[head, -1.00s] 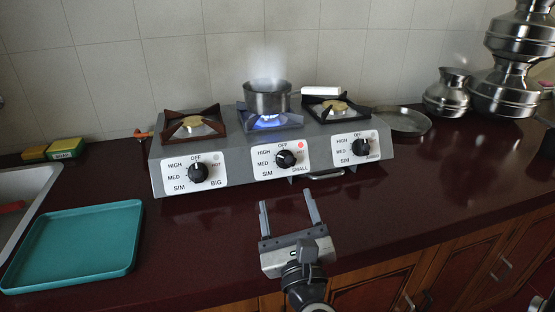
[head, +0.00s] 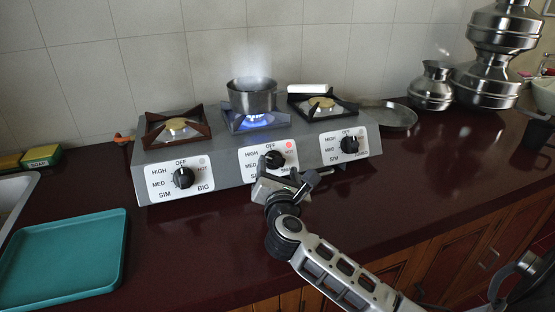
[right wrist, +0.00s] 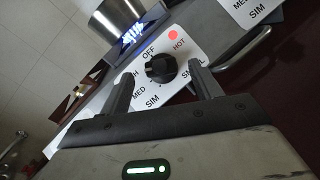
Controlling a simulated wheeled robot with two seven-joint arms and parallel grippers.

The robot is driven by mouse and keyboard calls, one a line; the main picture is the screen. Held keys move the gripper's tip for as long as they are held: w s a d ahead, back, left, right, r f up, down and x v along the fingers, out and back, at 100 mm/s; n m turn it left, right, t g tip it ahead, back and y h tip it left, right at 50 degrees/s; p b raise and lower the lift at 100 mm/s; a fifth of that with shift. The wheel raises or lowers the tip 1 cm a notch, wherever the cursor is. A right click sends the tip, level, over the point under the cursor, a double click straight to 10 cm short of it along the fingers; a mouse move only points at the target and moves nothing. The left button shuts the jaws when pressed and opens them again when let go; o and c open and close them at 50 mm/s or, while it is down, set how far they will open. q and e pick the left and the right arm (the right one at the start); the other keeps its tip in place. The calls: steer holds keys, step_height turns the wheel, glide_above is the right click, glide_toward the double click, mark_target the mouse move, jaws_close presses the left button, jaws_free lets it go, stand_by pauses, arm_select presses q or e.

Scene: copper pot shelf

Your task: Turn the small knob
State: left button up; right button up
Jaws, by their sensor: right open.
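The small knob (head: 274,160) is a black dial on the white middle panel of the grey stove (head: 222,175), under the lit burner. In the right wrist view the small knob (right wrist: 161,68) sits between and beyond the two fingers, with a red light beside HOT. My right gripper (head: 269,171) is just in front of that panel and hides part of its lower labels. In the right wrist view my right gripper (right wrist: 160,88) is open, with a finger on each side of the knob. I cannot tell whether the fingers touch it. My left gripper is out of view.
A steaming steel pot (head: 252,95) stands over a blue flame on the middle burner. The big knob (head: 183,178) and right knob (head: 350,145) flank the small one. A teal tray (head: 66,262) lies at the left; a plate (head: 390,116) and steel pots (head: 431,86) are right.

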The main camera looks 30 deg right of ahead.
mark_target(278, 162)
steer(key=shift+x, duration=1.7)
steer(key=c, duration=1)
